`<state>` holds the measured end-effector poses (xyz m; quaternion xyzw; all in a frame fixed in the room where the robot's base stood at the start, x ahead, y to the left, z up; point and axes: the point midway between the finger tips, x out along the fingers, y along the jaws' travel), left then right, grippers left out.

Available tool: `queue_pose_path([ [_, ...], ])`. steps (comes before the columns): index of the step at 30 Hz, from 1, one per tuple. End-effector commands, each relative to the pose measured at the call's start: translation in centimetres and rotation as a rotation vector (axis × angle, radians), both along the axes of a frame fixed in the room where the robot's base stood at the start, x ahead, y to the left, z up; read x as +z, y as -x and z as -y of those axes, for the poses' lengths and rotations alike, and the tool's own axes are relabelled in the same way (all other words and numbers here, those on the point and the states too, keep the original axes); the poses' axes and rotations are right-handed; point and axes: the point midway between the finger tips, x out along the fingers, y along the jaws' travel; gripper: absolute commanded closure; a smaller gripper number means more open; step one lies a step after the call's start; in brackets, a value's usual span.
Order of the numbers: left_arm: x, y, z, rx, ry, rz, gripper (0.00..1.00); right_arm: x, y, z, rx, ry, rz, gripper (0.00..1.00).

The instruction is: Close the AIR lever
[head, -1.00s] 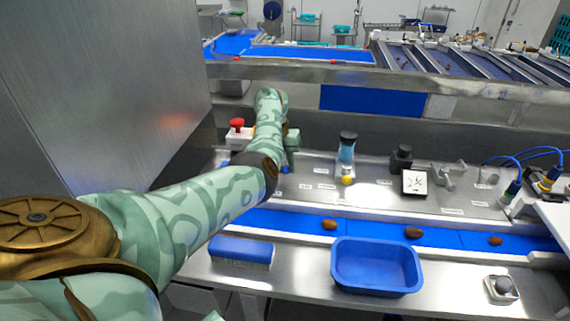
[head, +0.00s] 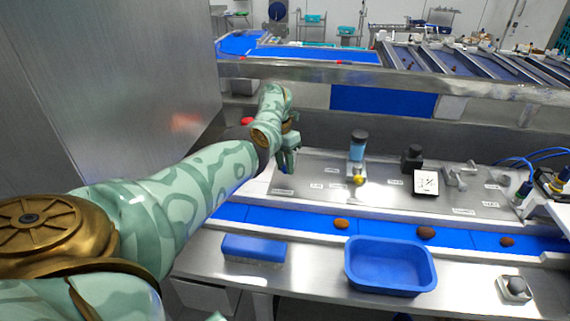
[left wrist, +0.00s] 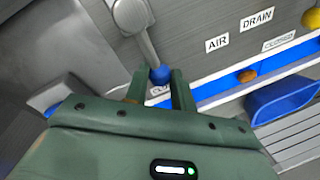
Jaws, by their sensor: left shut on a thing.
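The AIR lever is a grey metal arm (left wrist: 147,45) with a blue ball knob (left wrist: 159,74), reaching down from a round pivot (left wrist: 131,14) in the left wrist view. The AIR label (left wrist: 216,43) is on the panel to its right. My left gripper (left wrist: 158,80) is shut on the blue knob, with a finger on either side. A partly covered label (left wrist: 158,89) shows just past the knob. In the head view my left gripper (head: 287,162) is low over the left of the steel panel and hides the lever. My right gripper is not in view.
A yellow knob (head: 359,180) stands to the right, below a blue-and-black cylinder (head: 357,145). Dates (head: 341,224) lie on the blue belt (head: 380,228). A blue tray (head: 390,285) and a blue block (head: 255,248) are in front. A red button (head: 247,121) is behind my arm.

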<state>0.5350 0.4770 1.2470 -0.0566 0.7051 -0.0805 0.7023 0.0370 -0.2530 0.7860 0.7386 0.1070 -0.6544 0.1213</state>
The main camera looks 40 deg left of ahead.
Motion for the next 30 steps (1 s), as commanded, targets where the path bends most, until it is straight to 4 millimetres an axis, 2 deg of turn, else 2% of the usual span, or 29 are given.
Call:
queue_pose_path([
  [1,0.5,-0.2,-0.2,-0.002,-0.006,0.01,1.0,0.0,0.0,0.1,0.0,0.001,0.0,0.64],
  [9,0.5,-0.2,-0.3,-0.001,-0.006,0.011,1.0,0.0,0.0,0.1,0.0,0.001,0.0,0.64],
  [10,0.5,-0.2,-0.3,-0.001,-0.006,0.011,0.72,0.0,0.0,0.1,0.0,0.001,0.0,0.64],
  [12,0.5,-0.2,-0.2,-0.001,-0.006,0.01,0.54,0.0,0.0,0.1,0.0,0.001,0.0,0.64],
  [23,0.7,-0.1,-0.2,0.001,-0.003,0.004,0.54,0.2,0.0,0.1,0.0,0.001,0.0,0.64],
  [26,2.1,-0.1,-0.5,0.001,-0.003,0.005,0.54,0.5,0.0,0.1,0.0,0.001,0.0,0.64],
  [30,5.4,-0.2,-1.1,0.001,-0.004,0.007,0.54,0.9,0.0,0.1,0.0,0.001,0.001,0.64],
])
